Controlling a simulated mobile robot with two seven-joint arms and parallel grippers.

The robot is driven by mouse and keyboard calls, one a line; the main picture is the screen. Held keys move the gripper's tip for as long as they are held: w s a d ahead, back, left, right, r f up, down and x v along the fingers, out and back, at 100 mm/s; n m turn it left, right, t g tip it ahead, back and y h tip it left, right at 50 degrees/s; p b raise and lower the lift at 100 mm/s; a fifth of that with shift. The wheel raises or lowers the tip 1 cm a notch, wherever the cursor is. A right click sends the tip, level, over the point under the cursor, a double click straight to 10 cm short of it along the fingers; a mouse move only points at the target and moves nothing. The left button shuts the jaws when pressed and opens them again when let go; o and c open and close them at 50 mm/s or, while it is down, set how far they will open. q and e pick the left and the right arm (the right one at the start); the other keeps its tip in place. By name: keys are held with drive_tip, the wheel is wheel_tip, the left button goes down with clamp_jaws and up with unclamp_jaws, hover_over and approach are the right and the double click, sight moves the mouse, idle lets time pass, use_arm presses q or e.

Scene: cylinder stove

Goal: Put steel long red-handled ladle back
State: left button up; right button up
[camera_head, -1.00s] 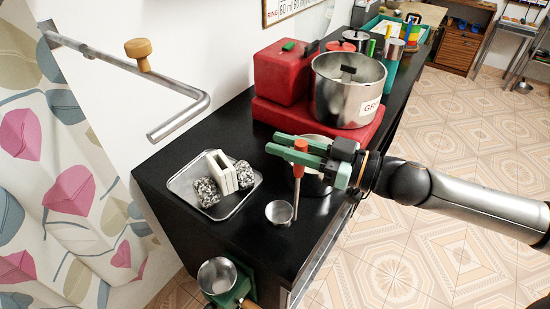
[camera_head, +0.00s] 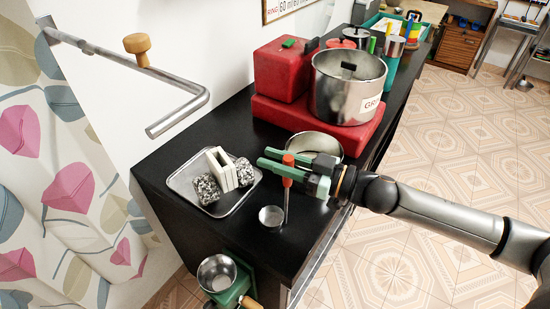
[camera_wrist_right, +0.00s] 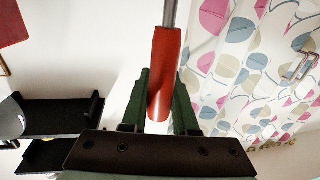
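The steel ladle with a long red handle (camera_head: 288,172) is in my right gripper (camera_head: 291,167). It hangs nearly upright over the front right of the black counter, its small steel cup (camera_head: 272,217) at the lower end. I cannot tell whether the cup touches the counter. In the right wrist view the red handle (camera_wrist_right: 165,70) sits between the two green fingers (camera_wrist_right: 158,100), with the steel shaft beyond it. My left gripper is not in view.
A steel bowl (camera_head: 316,143) stands close behind my right gripper. A tray (camera_head: 240,203) with speckled blocks lies to the left. A large pot (camera_head: 345,92) stands on a red base. A bent metal bar (camera_head: 120,64) juts from the wall. A green device with a steel cup (camera_head: 217,272) is at the counter's front.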

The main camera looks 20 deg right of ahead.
drive_tip(key=o, duration=0.4)
drive_tip(key=shift+r, duration=0.15)
drive_tip(key=shift+v, duration=6)
